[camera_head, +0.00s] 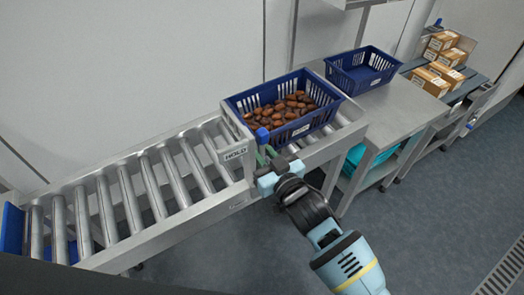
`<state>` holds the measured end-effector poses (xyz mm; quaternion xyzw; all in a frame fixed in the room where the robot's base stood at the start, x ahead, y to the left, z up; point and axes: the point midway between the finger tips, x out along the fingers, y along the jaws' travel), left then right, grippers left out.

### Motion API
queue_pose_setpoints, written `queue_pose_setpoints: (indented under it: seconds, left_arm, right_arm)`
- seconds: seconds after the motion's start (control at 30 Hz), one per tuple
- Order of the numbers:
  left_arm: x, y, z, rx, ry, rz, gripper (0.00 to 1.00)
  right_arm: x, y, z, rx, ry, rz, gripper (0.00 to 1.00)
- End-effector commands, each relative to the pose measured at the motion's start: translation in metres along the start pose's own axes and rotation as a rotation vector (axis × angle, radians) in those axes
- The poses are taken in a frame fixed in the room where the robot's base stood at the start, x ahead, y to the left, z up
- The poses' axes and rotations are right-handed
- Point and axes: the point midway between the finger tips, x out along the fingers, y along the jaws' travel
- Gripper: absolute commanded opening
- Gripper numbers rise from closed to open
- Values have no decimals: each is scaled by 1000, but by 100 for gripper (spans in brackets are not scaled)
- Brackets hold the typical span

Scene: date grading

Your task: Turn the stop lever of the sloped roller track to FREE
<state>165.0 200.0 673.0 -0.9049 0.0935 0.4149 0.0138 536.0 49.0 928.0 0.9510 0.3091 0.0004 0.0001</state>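The sloped roller track (150,237) runs from the lower left up to the middle of the view. The stop lever (262,135) shows as a blue knob at the track's near side, standing about upright. A plate reading HOLD (235,154) is just left of it. A blue crate of brown dates (318,125) sits on the track's upper part, behind the stop frame. My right gripper (268,166) is at the track's near edge, right below the knob. Its fingers are small and partly hidden, so I cannot tell whether they hold the lever. My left gripper is out of view.
An empty blue crate (342,76) stands on a steel table (405,108) to the right. Several cardboard boxes (427,82) stand farther right. The rollers left of the stop are bare. Open floor (440,210) lies at the lower right.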

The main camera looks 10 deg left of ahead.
Motion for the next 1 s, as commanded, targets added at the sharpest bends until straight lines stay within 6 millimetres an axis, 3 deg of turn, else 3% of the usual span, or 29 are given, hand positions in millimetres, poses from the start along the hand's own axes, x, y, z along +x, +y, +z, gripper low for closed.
queue_pose_setpoints:
  seconds: [0.03,0.13,0.57,1.0]
  left_arm:
    - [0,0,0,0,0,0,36]
    - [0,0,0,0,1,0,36]
    - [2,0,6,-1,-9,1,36]
    - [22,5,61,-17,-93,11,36]
  right_arm:
    - [0,0,0,0,0,0,13]
    - [0,0,0,0,0,0,0]
    - [-2,0,2,2,19,0,0]
    - [-24,0,13,8,280,3,0]
